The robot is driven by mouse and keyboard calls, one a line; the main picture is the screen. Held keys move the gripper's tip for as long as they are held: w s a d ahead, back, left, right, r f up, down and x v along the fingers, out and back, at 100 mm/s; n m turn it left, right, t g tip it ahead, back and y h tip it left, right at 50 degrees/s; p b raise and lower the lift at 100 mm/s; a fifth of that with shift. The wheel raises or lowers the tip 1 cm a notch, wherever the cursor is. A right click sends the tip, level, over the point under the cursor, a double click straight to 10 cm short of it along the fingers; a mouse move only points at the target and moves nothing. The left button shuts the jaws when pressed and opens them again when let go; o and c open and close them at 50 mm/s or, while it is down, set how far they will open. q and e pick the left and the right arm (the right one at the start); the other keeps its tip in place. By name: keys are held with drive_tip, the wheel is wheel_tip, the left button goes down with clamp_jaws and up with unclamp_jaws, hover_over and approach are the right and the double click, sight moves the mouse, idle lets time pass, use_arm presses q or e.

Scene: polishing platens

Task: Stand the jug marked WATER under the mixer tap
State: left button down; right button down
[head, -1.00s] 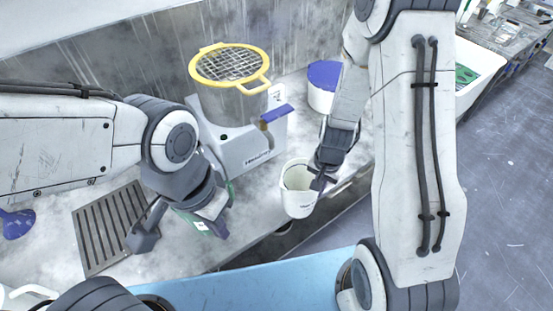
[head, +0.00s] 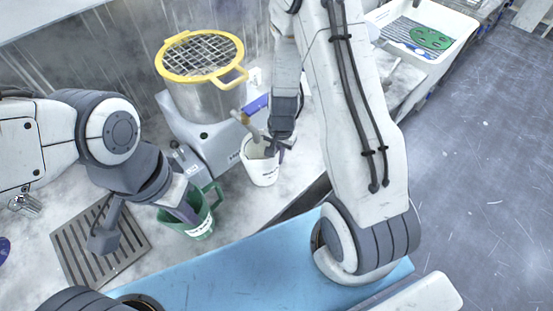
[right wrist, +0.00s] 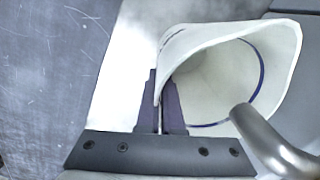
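A white jug (head: 260,168) with a small dark label, too small to read, stands upright or nearly so in front of the mixer (head: 213,145). The mixer's tap (head: 246,122) reaches over the jug's mouth. In the right wrist view the metal spout (right wrist: 268,140) is over the open white jug (right wrist: 225,75). My right gripper (head: 277,150) is shut on the jug's rim, with the wall between its fingers (right wrist: 164,100). My left gripper (head: 183,211) is at a green jug (head: 203,220) with a white label; its fingertips are partly hidden and its grip is unclear.
A steel pot with a yellow-rimmed sieve (head: 200,52) sits on the mixer. A slatted drain grate (head: 75,250) lies at the left of the counter. The light blue surface (head: 230,275) in front is clear. A white tray (head: 425,30) stands at the far right.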

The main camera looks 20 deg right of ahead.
drive_tip(key=shift+w+a+f, duration=0.1)
drive_tip(key=shift+a+f, duration=0.1)
drive_tip(key=shift+f, duration=0.25)
use_arm(q)
drive_tip(key=shift+a+f, duration=0.15)
drive_tip(key=shift+f, duration=0.25)
use_arm(e)
drive_tip(key=c, duration=1.1)
unclamp_jaws()
use_arm(q)
drive_tip(key=shift+w, duration=0.1)
